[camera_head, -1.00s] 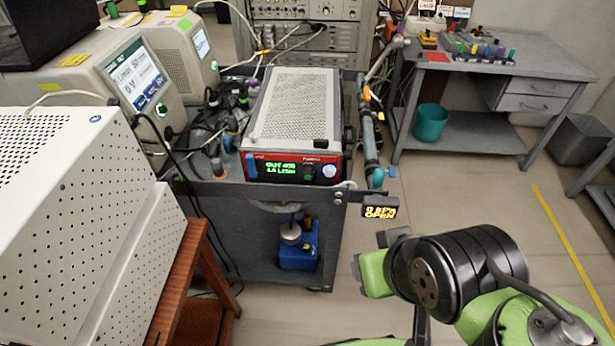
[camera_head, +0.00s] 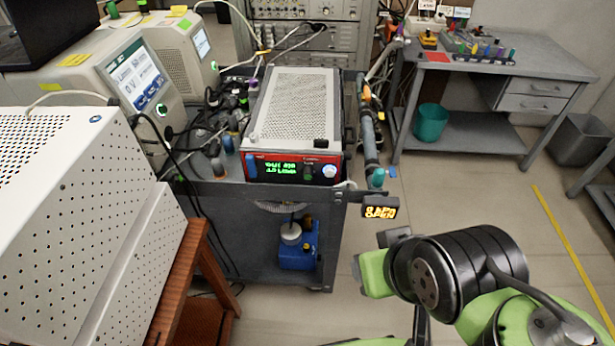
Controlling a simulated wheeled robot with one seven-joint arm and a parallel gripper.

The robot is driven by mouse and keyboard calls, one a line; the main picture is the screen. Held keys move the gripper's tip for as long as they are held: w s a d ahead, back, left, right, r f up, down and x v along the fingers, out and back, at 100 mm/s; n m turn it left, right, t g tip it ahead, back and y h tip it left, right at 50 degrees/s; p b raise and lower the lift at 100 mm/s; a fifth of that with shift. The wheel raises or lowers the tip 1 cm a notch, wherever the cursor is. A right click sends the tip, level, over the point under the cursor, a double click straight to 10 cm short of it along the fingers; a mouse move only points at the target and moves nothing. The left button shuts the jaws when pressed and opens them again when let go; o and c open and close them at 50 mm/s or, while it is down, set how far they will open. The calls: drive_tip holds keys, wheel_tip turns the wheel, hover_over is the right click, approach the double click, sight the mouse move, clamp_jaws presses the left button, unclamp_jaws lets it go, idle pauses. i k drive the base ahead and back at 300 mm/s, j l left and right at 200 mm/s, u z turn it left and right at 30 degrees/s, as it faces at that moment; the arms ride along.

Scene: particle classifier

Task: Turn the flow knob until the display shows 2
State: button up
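The red-fronted unit (camera_head: 318,183) with a grey perforated top sits on the dark cart. Its green-lit display (camera_head: 280,169) shows small text that I cannot read surely. Right of the display is a small dark knob (camera_head: 308,172), and further right a pale round knob (camera_head: 329,171). I cannot tell which one is the flow knob. A small amber display (camera_head: 380,212) is by the cart's front right corner; its text is unclear. My arm shows at the lower right, apart from the unit. My gripper's fingers cannot be made out.
The dark cart (camera_head: 215,193) carries cables and tools left of the unit, and a blue pump (camera_head: 298,250) on its lower shelf. A white perforated cabinet (camera_head: 70,230) stands at the left. A grey desk (camera_head: 550,55) is at the back right. Floor is clear right of the cart.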

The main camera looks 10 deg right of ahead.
sight(309, 171)
drive_tip(key=i+u, duration=0.15)
drive_tip(key=u, duration=0.25)
drive_tip(key=i+u, duration=0.1)
drive_tip(key=u, duration=0.35)
drive_tip(key=i+l+u, duration=0.1)
drive_tip(key=u, duration=0.3)
